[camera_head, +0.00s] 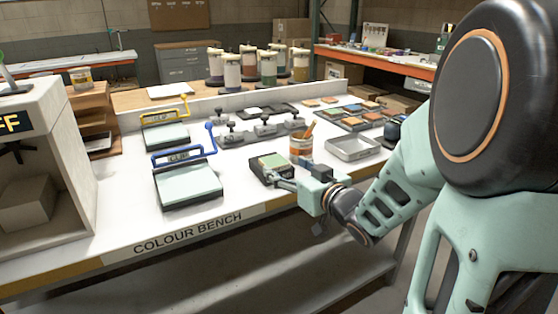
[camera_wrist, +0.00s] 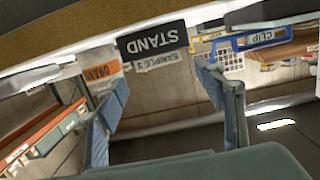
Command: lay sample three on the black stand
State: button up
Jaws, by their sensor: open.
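The black stand (camera_head: 253,172) sits on the white bench, in front of the orange-labelled can. A green-faced tile with a pale edge (camera_head: 272,161) lies on top of it. In the wrist view, which is upside down, the stand's front plate reads STAND (camera_wrist: 152,41). A pale edge marked SAMPLE 3 (camera_wrist: 160,63) shows directly against it, on the stand's upper side. My gripper (camera_head: 284,178) is at the stand's front right side.
The orange-labelled can (camera_head: 301,146) stands close behind my gripper and also shows in the wrist view (camera_wrist: 102,73). A blue-handled clip board (camera_head: 188,185) lies left of the stand. An empty grey tray (camera_head: 353,148) is at the right. The bench front strip is clear.

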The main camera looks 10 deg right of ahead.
jog(key=b+v, duration=0.1)
jog(key=v, duration=0.5)
jog(key=shift+s, duration=0.25)
